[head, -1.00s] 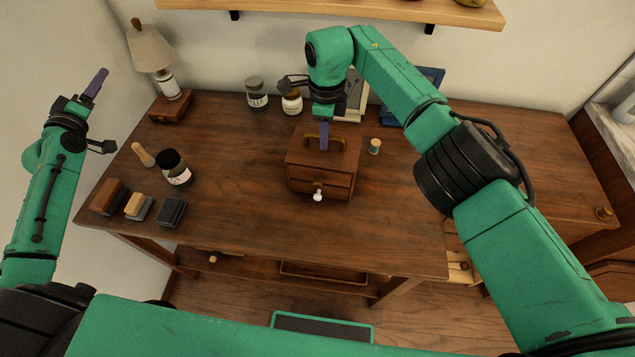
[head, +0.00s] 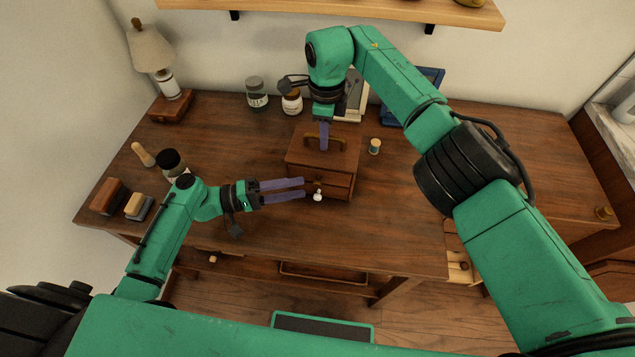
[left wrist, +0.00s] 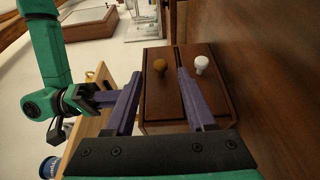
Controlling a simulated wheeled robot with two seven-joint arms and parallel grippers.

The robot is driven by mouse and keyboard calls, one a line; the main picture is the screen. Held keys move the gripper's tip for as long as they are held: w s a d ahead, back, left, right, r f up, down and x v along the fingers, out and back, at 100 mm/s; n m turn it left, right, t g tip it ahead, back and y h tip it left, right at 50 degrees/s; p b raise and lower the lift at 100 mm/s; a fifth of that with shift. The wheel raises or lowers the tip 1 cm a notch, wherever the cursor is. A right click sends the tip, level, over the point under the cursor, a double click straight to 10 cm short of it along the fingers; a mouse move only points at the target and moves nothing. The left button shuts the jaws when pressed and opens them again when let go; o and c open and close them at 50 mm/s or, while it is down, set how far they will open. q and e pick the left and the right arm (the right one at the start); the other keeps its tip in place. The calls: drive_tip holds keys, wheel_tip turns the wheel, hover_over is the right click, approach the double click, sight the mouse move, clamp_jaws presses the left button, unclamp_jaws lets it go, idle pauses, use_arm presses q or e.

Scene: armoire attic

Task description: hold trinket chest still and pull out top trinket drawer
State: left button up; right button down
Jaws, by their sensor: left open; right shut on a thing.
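The trinket chest (head: 300,157) is a small brown wooden box on the desk with a handle on its lid and two drawers in front. My right gripper (head: 324,147) points down and is shut on the chest's handle (head: 340,142). My left gripper (head: 305,188) is open in front of the chest.
A dark jar (head: 172,162), wooden blocks (head: 108,196) and a peg (head: 144,154) stand at the desk's left. Two jars (head: 291,103) stand behind the chest, and a small spool (head: 375,146) is at its right. The desk's front middle is clear.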

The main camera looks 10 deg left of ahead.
sight(317, 187)
use_arm(q)
drive_tip(key=x, duration=0.6)
drive_tip(key=shift+w, duration=0.1)
clamp_jaws()
idle(1.1)
